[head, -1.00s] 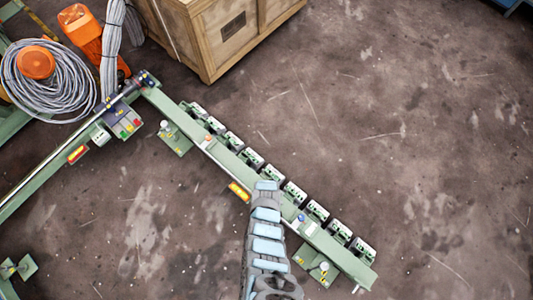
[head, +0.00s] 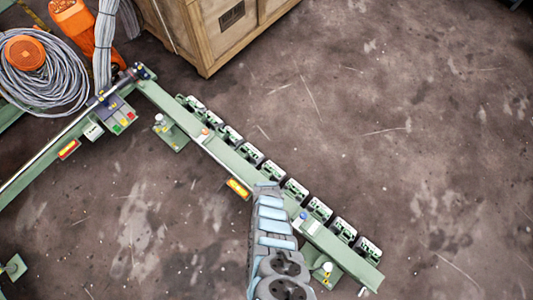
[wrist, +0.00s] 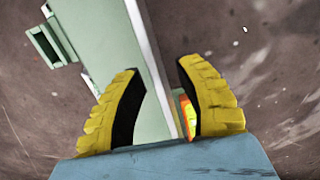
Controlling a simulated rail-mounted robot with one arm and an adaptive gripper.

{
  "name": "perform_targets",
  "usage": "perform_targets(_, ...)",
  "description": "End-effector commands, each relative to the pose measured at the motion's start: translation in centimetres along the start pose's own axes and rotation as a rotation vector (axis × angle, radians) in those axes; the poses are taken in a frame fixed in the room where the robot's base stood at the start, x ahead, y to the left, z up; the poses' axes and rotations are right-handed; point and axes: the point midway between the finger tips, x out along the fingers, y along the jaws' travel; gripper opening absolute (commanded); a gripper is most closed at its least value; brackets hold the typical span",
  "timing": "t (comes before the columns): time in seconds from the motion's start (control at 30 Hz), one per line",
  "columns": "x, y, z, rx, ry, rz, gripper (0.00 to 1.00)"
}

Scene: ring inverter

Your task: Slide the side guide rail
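The long green guide rail (head: 222,150) runs diagonally from upper left to lower right in the head view. My arm reaches its middle from below, beside an orange-yellow light (head: 238,188) on the rail's near side. In the wrist view, my gripper (wrist: 158,90) has two yellow fingers with black pads spread apart. The pale green rail (wrist: 105,55) and its thin light edge strip pass between them. The light (wrist: 187,115) shows beside the right finger. I cannot tell whether either finger touches the rail. The fingertips are hard to make out in the head view.
Several green-and-black blocks (head: 295,190) line the rail's far side. A wooden crate (head: 205,45) stands at the top. A cable coil (head: 45,85) and an orange machine (head: 75,25) are upper left. The floor to the right is clear.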

Motion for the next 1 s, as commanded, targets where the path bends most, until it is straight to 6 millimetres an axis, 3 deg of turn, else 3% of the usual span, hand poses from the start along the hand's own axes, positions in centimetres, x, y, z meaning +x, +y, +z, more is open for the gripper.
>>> perform_targets(0.13,1.01,-0.04,0.01,-0.001,0.0,-0.001,0.35)
perform_targets(0.53,1.11,0.01,-0.02,0.0,0.001,0.001,0.35)
perform_targets(0.57,1.11,0.02,-0.02,0.0,0.001,0.001,0.33)
perform_targets(0.67,1.11,0.02,-0.02,0.0,0.001,0.001,0.04)
perform_targets(0.7,1.11,0.03,-0.02,0.0,0.001,0.001,0.0)
perform_targets(1.0,1.14,0.03,-0.01,0.0,0.001,0.001,0.0)
